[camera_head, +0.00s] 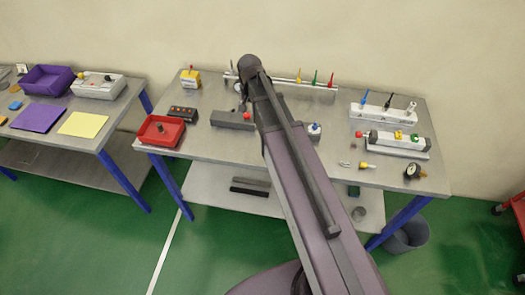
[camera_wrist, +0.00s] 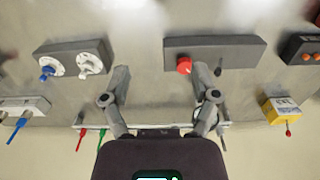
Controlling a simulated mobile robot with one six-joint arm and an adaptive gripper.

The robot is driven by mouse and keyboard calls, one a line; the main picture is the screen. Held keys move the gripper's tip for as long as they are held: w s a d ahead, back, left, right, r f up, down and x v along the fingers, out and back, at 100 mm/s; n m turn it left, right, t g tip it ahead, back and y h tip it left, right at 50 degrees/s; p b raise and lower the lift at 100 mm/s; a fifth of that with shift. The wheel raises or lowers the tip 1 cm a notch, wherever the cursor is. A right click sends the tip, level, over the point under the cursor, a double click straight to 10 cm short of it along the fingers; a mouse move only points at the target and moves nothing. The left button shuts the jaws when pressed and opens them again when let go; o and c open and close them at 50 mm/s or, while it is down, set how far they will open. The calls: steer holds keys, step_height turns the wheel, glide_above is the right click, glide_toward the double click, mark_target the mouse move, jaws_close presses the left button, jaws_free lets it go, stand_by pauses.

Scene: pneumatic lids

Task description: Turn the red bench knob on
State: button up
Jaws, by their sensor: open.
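The red bench knob (camera_wrist: 184,65) sits on a long grey box (camera_wrist: 236,48) in the wrist view. In the head view the red knob (camera_head: 246,114) shows at the right end of the visible grey box (camera_head: 228,120), beside my arm. My gripper (camera_wrist: 160,70) is open and empty. The knob appears between the fingertips, close to the right one; I cannot tell the height gap. In the head view my arm hides the gripper and part of the box.
A unit with white dials and a blue knob (camera_wrist: 48,70) lies left in the wrist view. A yellow box (camera_wrist: 285,108) stands right. The head view shows a red tray (camera_head: 160,131), a black button box (camera_head: 183,113) and a rail with coloured handles (camera_head: 315,78).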

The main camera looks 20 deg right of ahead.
steer(key=s+f+n+b, duration=0.2)
steer(key=s, duration=0.5)
steer(key=s+f+n+b, duration=0.2)
steer(key=s+n, duration=0.1)
steer(key=s, duration=0.4)
steer(key=shift+s+f, duration=0.35)
steer(key=shift+a, duration=0.1)
steer(key=shift+c, duration=0.3)
stand_by(1.4)
